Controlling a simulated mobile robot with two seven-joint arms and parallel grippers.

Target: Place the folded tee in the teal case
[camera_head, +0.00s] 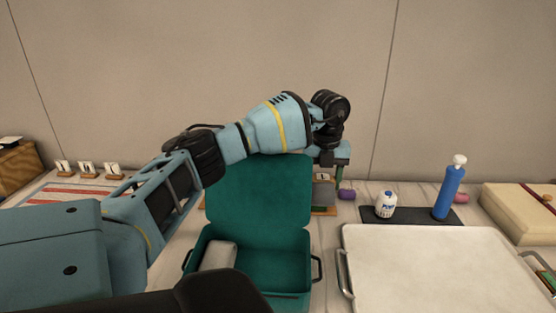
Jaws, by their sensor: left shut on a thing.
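The teal case (258,187) stands open in the middle of the table, its lid raised at the back and its handles at the sides. A pale grey, flat, rounded bundle (218,256) lies in the left part of the case; I cannot tell for sure that it is the folded tee. My left arm reaches over the case. My left gripper (333,172) points down just right of the lid's upper right edge. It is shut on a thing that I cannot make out. My right gripper is out of view.
A white tray (440,270) with metal handles lies right of the case. Behind it a dark mat (412,216) holds a white bottle (386,205) and a blue bottle (449,193). A beige box (520,212) stands far right. Small numbered cards (87,169) stand back left.

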